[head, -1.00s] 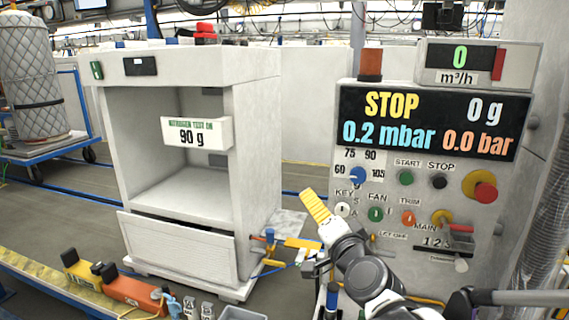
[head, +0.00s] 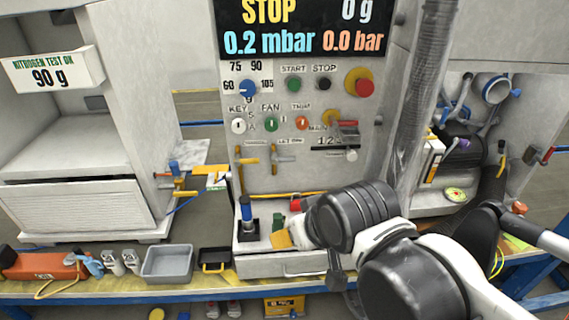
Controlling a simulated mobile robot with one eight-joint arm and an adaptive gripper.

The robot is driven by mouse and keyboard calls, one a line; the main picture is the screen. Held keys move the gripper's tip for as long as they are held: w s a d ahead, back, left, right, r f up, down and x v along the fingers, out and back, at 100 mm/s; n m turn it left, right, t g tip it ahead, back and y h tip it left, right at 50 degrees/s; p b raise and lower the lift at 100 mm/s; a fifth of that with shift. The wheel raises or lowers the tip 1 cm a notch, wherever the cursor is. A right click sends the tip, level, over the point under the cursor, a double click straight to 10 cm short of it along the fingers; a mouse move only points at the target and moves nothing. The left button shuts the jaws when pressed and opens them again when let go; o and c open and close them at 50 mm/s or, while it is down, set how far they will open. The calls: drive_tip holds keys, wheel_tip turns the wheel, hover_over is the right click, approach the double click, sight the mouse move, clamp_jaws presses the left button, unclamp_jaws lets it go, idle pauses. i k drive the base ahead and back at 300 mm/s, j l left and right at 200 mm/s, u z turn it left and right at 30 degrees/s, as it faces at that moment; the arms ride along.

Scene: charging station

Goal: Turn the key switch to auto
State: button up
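The key switch (head: 239,126) is a small round white knob with a dark slot, under the word KEY on the grey control panel (head: 208,100). Small letters, S and A, are printed to its right. The slot's exact angle is too small to tell. My gripper (head: 283,239) is low in front of the panel, below and to the right of the key switch and well apart from it. A yellow finger part shows, pointing down and left. My wrist hides the rest, so its opening cannot be told.
Beside the key switch are a green FAN switch (head: 271,124) and an orange switch (head: 302,123); a blue dial (head: 248,88) is above. Yellow-handled valves (head: 280,155) stick out below. A blue-topped post (head: 247,212) stands at the ledge. A hose (head: 420,90) runs at right.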

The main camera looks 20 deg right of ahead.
sight(238, 126)
drive_tip(key=k+z, duration=0.15)
drive_tip(key=z, duration=0.2)
drive_tip(key=k+z, duration=0.1)
drive_tip(key=z, duration=0.25)
drive_tip(key=k+l+z, duration=0.15)
drive_tip(key=z, duration=0.2)
